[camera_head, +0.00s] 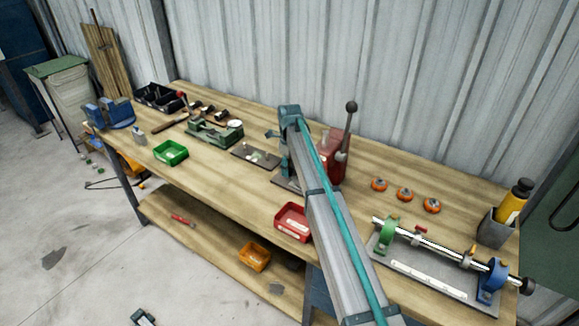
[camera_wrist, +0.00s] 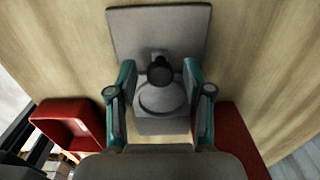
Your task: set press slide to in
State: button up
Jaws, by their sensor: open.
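The press has a red body (camera_head: 334,160) and an upright lever with a dark ball (camera_head: 351,106). It stands mid-bench, partly hidden behind my arm. In the wrist view, a grey block with a round seat (camera_wrist: 160,97) and a dark round knob (camera_wrist: 160,73) appears over a grey base plate (camera_wrist: 160,22). It looks like the press slide, but how far in or out it sits I cannot tell. My gripper (camera_wrist: 159,77) is open, one teal finger on each side of the knob. I see gaps between the fingers and the knob; their height difference is unclear.
A red bin (camera_head: 292,222) sits near the bench front and also shows in the wrist view (camera_wrist: 62,125). Several orange rings (camera_head: 405,194) and a shaft fixture (camera_head: 425,270) lie to the right. A green fixture (camera_head: 214,131) and a green bin (camera_head: 171,152) stand left.

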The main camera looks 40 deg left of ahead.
grip_shut()
dwell(0.3)
jog(key=d, duration=0.3)
jog(key=shift+w+d, duration=0.15)
jog(key=shift+d, duration=0.25)
grip_release()
jog(key=shift+a, duration=0.1)
jog(key=shift+r, duration=0.1)
notch_tip(320, 180, up, 12)
dwell(0.4)
jog(key=shift+c, duration=0.2)
